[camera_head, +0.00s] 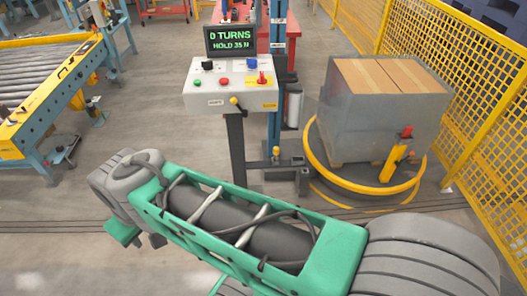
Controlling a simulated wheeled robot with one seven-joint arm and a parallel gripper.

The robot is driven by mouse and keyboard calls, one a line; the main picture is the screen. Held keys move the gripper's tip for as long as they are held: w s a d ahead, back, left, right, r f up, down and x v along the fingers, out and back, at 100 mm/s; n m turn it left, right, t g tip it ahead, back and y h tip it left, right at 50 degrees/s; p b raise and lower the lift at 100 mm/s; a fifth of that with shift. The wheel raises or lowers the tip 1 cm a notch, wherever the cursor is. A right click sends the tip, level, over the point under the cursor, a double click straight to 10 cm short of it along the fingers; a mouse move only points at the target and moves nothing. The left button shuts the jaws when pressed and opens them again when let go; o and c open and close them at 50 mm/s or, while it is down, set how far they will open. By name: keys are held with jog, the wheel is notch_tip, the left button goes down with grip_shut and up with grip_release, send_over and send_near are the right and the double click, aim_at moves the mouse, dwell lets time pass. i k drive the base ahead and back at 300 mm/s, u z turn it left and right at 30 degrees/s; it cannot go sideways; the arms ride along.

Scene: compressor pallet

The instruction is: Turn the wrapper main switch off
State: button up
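The wrapper's control box (215,98) stands on a dark post in the middle of the view. On its right side is a red rotary handle (262,77) on a yellow plate, which looks like the main switch. The handle seems to stand about upright; its exact setting is too small to read. A dark screen (231,40) above the box shows "0 TURNS HOLD 35 N" in green. My green and grey arm crosses the foreground below the box, apart from it. My gripper does not show.
The box also has a black knob (207,66), green and red buttons, a blue part and a lever with a yellow ball (233,100). A wrapped carton load (375,115) stands on the turntable at right, beside a yellow fence (470,80). A roller conveyor (45,75) is at left.

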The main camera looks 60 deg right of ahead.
aim_at(261, 80)
jog(key=z, duration=0.95)
jog(key=i, duration=0.8)
jog(key=z, duration=0.85)
jog(key=k, duration=0.6)
jog(key=u, duration=0.5)
jog(key=i, duration=1.55)
jog(key=u, duration=0.4)
